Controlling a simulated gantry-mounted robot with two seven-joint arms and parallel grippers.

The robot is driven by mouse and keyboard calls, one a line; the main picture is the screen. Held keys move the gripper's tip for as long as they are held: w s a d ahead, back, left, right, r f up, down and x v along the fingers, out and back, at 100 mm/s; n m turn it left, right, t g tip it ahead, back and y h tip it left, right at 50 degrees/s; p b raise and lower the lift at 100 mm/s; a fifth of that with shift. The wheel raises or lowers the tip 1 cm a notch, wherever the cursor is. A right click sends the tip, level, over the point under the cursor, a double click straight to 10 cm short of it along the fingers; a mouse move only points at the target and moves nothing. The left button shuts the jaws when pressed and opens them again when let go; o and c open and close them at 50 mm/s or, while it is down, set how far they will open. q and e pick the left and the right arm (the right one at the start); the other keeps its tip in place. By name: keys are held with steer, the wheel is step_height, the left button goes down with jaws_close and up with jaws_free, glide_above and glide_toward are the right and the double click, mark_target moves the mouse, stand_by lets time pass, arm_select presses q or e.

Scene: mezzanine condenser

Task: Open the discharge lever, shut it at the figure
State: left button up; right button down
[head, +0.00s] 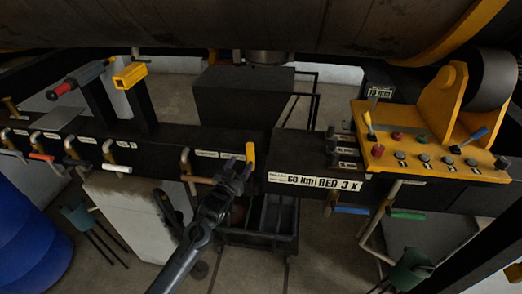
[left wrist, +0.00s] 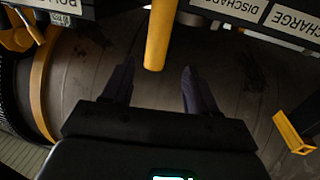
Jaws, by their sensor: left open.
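The discharge lever (head: 250,153) shows as a yellow handle standing up at the edge of the black beam, left of the large label plate. My left gripper (head: 238,167) is right beside it, just to its left in the head view. In the left wrist view the yellow lever (left wrist: 158,38) comes down from the top edge, and its end lies in line with the gap between the open fingers (left wrist: 157,82). The fingers are apart, with no clear contact. An upside-down "DISCHARGE" label (left wrist: 238,8) shows beside it. My right gripper is not in view.
A yellow control panel (head: 430,150) with knobs stands at right. Several coloured pipe handles hang along the beam. A dark cart (head: 262,238) is below.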

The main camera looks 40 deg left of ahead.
mark_target(253, 148)
arm_select(q)
steer(key=x, duration=0.5)
steer(key=p+x, duration=0.1)
steer(key=x, duration=0.4)
steer(key=shift+w+d, duration=0.2)
steer(key=shift+w, duration=0.1)
steer(key=shift+r, duration=0.1)
jaws_close()
steer(key=shift+d, duration=0.1)
